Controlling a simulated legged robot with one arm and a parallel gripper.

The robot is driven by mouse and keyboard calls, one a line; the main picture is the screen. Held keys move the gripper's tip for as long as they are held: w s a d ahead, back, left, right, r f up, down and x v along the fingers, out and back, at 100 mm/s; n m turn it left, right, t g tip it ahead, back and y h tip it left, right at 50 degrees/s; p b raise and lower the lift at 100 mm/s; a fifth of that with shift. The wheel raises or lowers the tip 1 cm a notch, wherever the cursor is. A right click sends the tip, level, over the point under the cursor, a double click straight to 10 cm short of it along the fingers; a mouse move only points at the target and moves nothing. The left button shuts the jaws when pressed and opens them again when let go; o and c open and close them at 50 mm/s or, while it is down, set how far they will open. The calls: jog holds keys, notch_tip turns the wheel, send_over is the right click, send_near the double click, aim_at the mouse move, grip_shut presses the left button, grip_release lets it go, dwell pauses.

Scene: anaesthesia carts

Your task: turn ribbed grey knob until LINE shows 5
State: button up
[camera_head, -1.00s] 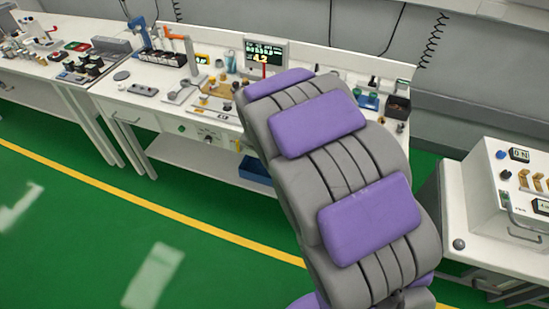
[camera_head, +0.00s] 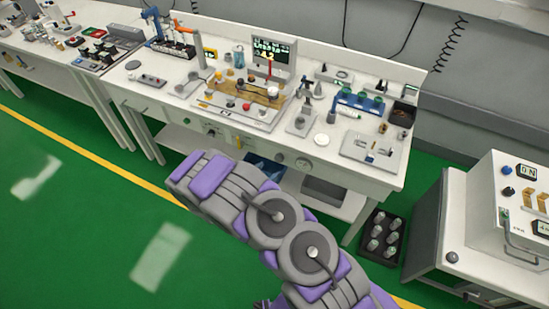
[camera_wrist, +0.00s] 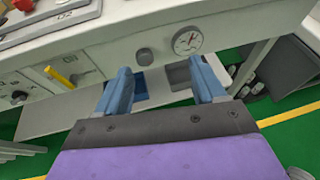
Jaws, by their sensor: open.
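A small round grey knob (camera_wrist: 145,57) sits on the white front panel of the bench in the wrist view, just beyond my left finger. I cannot make out its ribs. A round dial gauge (camera_wrist: 187,40) with a white face is to its right; its figures and any LINE label are too small to read. In the head view the knob (camera_head: 279,157) and the gauge (camera_head: 303,164) are under the bench top's front edge. My gripper (camera_wrist: 160,68) is open and empty, its blue fingers apart below and short of the panel. My own arm hides the gripper in the head view.
A dark display (camera_head: 271,50) stands at the back of the cluttered bench (camera_head: 350,180). In the wrist view a yellow lever (camera_wrist: 60,77) and a dark knob (camera_wrist: 18,97) lie left on the panel. A dark crate of bottles (camera_head: 381,238) and a white cart (camera_head: 480,215) stand at right.

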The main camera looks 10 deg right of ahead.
notch_tip(320, 180, down, 4)
jog(key=a+n+y, duration=0.2)
jog(key=a, duration=0.1)
jog(key=t+b, duration=0.1)
jog(key=b, duration=0.1)
send_near(278, 160)
jog(key=shift+h, duration=0.3)
jog(key=x, duration=0.8)
jog(key=shift+w+a+f, duration=0.1)
jog(key=shift+w+f, duration=0.1)
jog(key=shift+w, duration=0.15)
jog(key=shift+w+d, duration=0.1)
jog(key=shift+d, duration=0.2)
jog(key=shift+c, duration=0.2)
jog(key=shift+a, duration=0.1)
jog(key=c, duration=1)
